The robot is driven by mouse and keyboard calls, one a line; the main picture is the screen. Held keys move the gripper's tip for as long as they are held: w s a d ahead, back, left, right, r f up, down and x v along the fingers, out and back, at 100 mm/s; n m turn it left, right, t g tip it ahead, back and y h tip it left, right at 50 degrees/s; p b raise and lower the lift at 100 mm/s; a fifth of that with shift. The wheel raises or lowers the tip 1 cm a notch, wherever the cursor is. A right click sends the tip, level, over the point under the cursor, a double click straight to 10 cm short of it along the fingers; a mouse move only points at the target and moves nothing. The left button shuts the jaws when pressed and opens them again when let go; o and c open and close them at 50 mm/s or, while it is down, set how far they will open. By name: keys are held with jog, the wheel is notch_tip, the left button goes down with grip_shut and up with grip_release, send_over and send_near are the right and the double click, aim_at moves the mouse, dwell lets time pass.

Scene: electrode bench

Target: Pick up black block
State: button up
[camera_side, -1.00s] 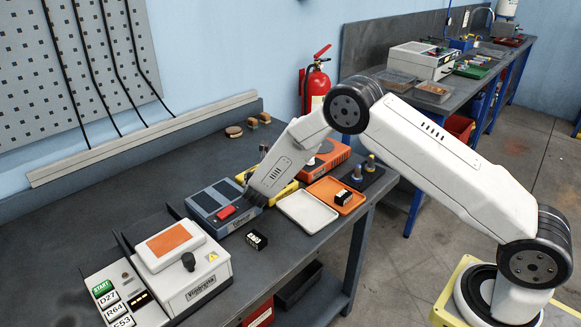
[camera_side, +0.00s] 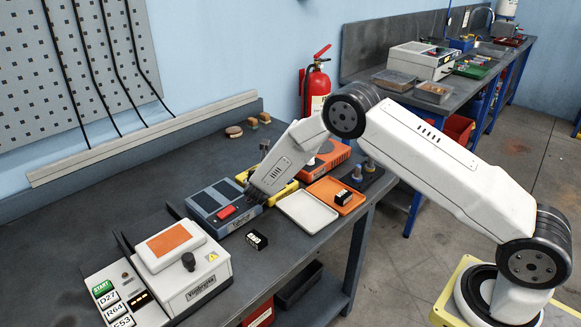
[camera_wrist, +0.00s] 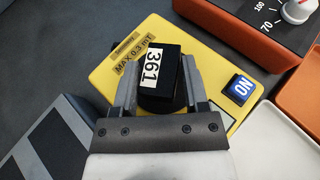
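A black block (camera_wrist: 160,68) with a white label reading 361 sits over a dark round pad on a yellow device (camera_wrist: 103,82) in the wrist view. My gripper (camera_wrist: 161,72) has one finger on each side of this block, very close to its sides. I cannot tell whether the fingers press on it. In the side view my gripper (camera_side: 252,196) is over the yellow device (camera_side: 284,194), and my wrist hides the block there. Another black block (camera_side: 257,239) with a white label lies on the bench, and a third black block (camera_side: 344,197) is on an orange tray (camera_side: 327,184).
A blue-grey device (camera_side: 207,205) with a red part stands left of the yellow one. A white tray (camera_side: 306,211) lies to its right. An orange device with a knob (camera_wrist: 260,24) is behind. A Vibrastic-type white machine (camera_side: 190,270) stands front left.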

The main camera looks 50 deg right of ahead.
grip_shut()
jog(key=shift+r, duration=0.1)
jog(key=shift+r, duration=0.75)
jog(key=s+a+r, duration=0.1)
jog(key=s+r, duration=1)
jog(key=s, duration=0.3)
jog(key=shift+r, duration=0.2)
